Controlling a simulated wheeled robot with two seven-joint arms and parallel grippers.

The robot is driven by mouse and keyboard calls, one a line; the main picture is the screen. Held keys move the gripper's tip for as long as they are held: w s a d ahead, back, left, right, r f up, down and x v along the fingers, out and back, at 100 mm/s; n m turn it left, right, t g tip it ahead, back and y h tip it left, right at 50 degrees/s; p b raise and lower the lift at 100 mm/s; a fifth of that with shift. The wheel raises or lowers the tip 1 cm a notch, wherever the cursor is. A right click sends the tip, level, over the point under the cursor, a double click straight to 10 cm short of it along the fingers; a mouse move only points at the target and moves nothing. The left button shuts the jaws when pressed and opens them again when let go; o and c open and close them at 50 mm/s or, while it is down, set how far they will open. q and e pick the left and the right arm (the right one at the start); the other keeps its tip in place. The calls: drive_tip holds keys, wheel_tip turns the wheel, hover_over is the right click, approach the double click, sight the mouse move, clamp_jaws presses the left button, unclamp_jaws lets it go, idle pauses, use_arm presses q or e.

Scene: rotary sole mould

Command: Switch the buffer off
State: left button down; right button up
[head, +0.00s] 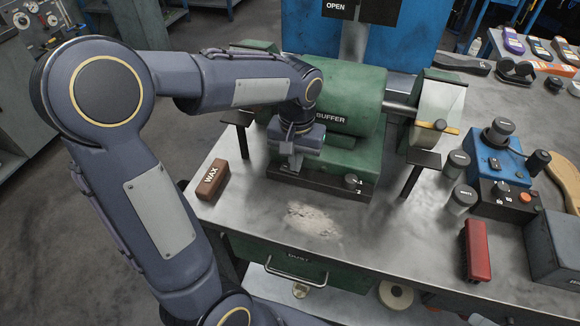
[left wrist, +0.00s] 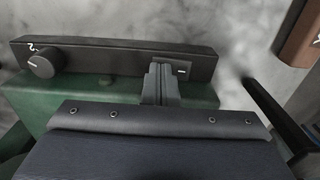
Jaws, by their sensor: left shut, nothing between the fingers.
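The green buffer (head: 345,95) stands on the metal bench, with a black control strip (head: 325,186) along the front of its base. The strip also shows in the left wrist view (left wrist: 110,52), with a round black knob (left wrist: 40,63) at one end and a small switch plate (left wrist: 184,71) towards the other. My left gripper (head: 294,166) is shut and empty, pointing down at the strip. In the left wrist view its fingertips (left wrist: 160,70) are at the switch plate and cover part of it. I cannot tell whether they touch it, or the switch's position.
A brown wax block (head: 212,179) lies left of the buffer. A dust drawer (head: 290,262) is under the bench front. A red brush (head: 475,250) and a blue device (head: 492,165) stand on the right. The bench in front of the buffer is clear apart from pale dust.

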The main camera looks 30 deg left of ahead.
use_arm(q)
wheel_tip(320, 180, up, 7)
drive_tip(key=p, duration=0.6)
idle(0.4)
drive_tip(key=s+d+r+t+h, duration=0.1)
drive_tip(key=s+d+t+h, duration=0.1)
drive_tip(key=s, duration=0.6)
drive_tip(key=s+d+r+m+t+h, duration=0.1)
drive_tip(key=s+d+t, duration=0.1)
drive_tip(key=s, duration=0.7)
drive_tip(key=shift+t+h, duration=0.4)
drive_tip(key=shift+t, duration=0.4)
